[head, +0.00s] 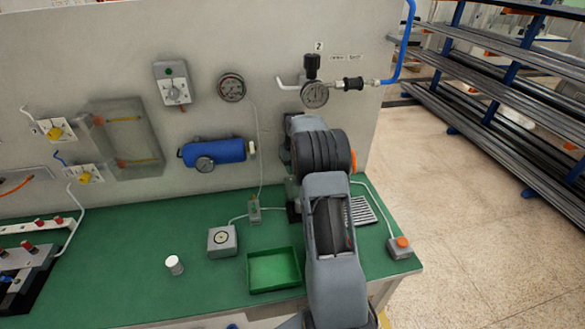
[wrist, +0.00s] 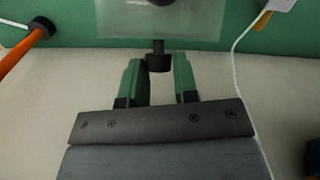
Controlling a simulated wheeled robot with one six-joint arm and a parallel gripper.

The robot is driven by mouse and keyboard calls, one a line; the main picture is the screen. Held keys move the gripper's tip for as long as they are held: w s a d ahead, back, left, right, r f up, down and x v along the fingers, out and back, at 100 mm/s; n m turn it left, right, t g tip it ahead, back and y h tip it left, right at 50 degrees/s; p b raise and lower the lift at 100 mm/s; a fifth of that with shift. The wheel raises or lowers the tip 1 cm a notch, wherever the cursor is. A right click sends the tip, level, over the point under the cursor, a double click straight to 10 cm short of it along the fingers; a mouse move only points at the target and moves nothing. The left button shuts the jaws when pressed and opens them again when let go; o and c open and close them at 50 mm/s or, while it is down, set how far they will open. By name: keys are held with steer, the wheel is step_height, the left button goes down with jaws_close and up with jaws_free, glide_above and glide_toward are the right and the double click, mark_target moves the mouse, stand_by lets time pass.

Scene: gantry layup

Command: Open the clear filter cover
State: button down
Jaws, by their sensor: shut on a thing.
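A translucent clear cover (wrist: 118,22) fills the upper middle of the wrist view, with a dark part showing at its top edge. A short black stem and knob (wrist: 158,62) stick out from its lower edge. My gripper (wrist: 157,75), with green fingers and black pads, is shut on this knob, one finger on each side. In the head view my arm reaches the wall panel right of the blue cylinder, and it hides my gripper and the held knob. I cannot tell there how far the cover stands open.
On the panel (head: 100,30) are a smoky clear box (head: 132,150), a blue cylinder (head: 213,152), a gauge (head: 231,88) and a regulator (head: 314,94). The green bench (head: 120,285) carries a green tray (head: 273,270), a grey box (head: 222,241) and a white cup (head: 174,265). Floor is clear at right.

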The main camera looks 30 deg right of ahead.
steer(key=shift+d+f, duration=0.2)
steer(key=shift+f, duration=0.05)
steer(key=c, duration=1.1)
jaws_free()
steer(key=shift+d, duration=0.15)
steer(key=shift+o, duration=0.8)
steer(key=shift+a, duration=0.2)
steer(key=shift+r, duration=0.1)
